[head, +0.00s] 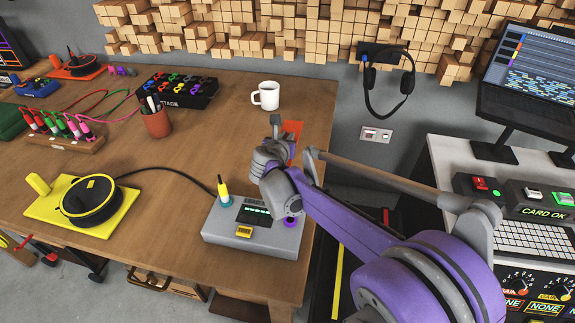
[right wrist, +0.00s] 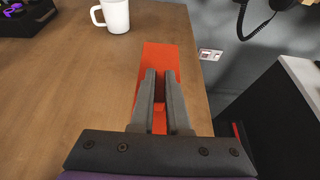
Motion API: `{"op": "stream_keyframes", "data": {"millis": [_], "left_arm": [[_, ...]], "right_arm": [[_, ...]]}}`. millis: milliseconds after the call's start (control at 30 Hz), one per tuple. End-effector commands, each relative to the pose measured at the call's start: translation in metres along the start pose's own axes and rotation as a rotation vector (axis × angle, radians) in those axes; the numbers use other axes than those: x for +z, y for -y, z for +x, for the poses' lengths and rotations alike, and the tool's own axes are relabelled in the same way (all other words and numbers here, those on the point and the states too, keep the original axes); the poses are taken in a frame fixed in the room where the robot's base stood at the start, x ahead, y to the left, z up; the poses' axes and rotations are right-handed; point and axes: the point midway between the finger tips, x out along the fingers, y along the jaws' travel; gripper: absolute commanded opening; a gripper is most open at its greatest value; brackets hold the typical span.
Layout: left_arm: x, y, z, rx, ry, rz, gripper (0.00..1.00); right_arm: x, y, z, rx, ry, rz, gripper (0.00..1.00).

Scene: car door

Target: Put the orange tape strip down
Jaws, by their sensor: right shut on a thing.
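The orange tape strip (head: 293,128) shows near the right edge of the wooden table, partly hidden by my right gripper (head: 277,127) in the head view. In the right wrist view the flat orange strip (right wrist: 171,57) reaches out beyond the fingertips, and a little orange shows between the fingers. My right gripper (right wrist: 159,76) is shut on the strip. I cannot tell whether the strip touches the tabletop. My left gripper is not in view.
A white mug (head: 266,95) stands just behind and left of the strip. A grey device (head: 252,229) with a small screen sits at the table's front right. A terracotta pen cup (head: 157,124) stands further left. The wooden table (head: 190,150) is bare in the middle.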

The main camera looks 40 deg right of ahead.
Motion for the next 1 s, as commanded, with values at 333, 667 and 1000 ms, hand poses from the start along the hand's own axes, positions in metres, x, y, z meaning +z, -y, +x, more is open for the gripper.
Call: {"op": "stream_keyframes", "data": {"millis": [333,667,1000], "left_arm": [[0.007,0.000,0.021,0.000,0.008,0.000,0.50],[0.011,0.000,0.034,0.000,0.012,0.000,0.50],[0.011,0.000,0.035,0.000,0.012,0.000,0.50]], "right_arm": [[-0.054,-0.001,0.023,0.000,0.000,-0.001,0.00],[-0.086,-0.001,0.036,0.000,-0.001,-0.001,0.00],[-0.092,0.000,0.038,0.000,0.000,-0.001,0.00]]}}
